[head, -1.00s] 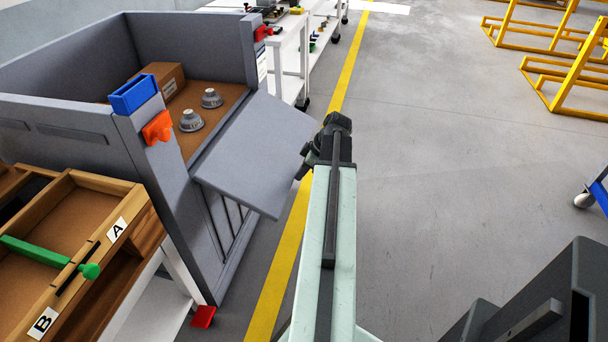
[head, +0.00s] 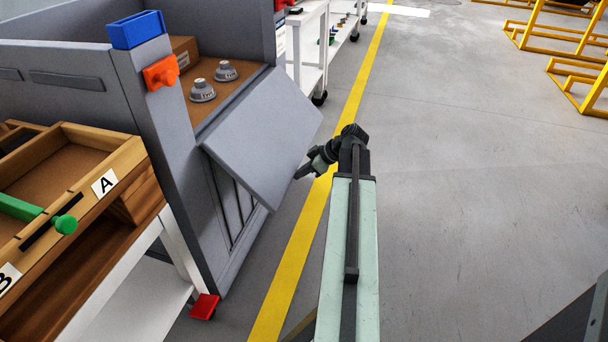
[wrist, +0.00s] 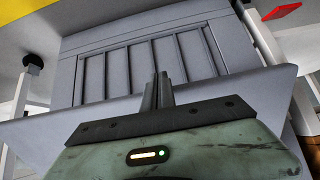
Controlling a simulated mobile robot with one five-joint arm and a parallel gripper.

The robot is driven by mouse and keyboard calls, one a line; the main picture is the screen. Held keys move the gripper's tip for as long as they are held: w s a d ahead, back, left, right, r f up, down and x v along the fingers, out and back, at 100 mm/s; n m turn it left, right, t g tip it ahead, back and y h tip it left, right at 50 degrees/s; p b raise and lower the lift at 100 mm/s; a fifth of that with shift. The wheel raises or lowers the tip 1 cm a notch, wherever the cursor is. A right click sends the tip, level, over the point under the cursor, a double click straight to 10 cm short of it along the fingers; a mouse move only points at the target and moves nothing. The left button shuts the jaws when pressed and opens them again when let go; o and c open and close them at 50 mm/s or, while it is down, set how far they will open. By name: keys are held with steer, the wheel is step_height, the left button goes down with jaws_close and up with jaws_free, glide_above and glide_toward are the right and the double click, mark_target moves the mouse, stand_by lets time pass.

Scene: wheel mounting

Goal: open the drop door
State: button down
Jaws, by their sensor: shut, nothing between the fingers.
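The drop door (head: 262,135) is a plain grey panel on the front of the grey crate (head: 165,150). It is unlatched and slopes outward and down from the opening. In the wrist view its pale edge (wrist: 45,127) crosses behind my gripper. My gripper (head: 299,176) is just right of the door's outer edge; its shut, empty fingers show in the wrist view (wrist: 158,92) in front of the crate's slotted lower front. I cannot tell whether they touch the door.
Two grey parts (head: 203,91) and a cardboard box (head: 184,52) are inside the crate. A wooden tray (head: 125,165) with a green handle stands at left. White tables (head: 308,50) stand beyond. Open floor (head: 450,200) lies to the right, with yellow frames (head: 535,35) farther back.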

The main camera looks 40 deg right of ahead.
steer(key=shift+w+a, duration=0.4)
steer(key=shift+a, duration=0.05)
steer(key=s+d+r+p, duration=0.6)
steer(key=s+r+p, duration=0.1)
steer(key=s, duration=0.3)
steer(key=shift+s, duration=0.4)
steer(key=shift+f, duration=0.1)
